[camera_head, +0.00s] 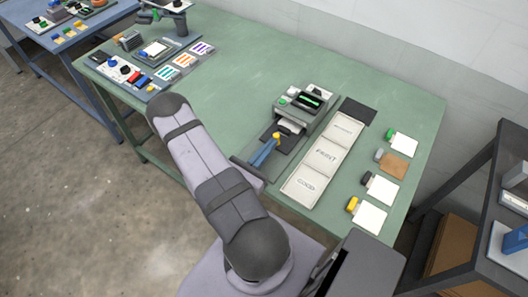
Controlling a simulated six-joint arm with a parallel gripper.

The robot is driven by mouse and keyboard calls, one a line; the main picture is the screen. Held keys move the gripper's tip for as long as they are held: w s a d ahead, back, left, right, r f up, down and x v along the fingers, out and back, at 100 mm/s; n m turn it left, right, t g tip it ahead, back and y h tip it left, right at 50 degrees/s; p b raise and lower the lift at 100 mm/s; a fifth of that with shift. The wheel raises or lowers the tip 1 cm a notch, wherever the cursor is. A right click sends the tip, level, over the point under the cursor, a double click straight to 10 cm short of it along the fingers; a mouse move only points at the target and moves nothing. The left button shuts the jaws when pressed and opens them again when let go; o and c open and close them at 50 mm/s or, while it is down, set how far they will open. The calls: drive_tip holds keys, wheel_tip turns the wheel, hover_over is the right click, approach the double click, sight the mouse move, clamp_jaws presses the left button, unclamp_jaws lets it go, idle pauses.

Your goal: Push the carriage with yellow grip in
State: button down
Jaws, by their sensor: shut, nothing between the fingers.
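The calender press (306,101) stands on the green table, right of the middle. The small yellow grip (278,135) shows at its near side, beside a pale part (291,126) at the press mouth. How far the carriage is in cannot be told at this size.
A pale labelled strip (326,154) lies right of the press. Several cards with coloured blocks, such as a white card (369,217), lie along the table's right side. Trays and tools (153,52) fill the far left. The table between is clear. A dark shelf (483,165) stands at right.

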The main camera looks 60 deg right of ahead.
drive_tip(key=shift+w+r, duration=0.1)
drive_tip(key=shift+r, duration=0.15)
drive_tip(key=a+b, duration=0.3)
drive_tip(key=a, duration=1.1)
drive_tip(key=shift+f, duration=0.25)
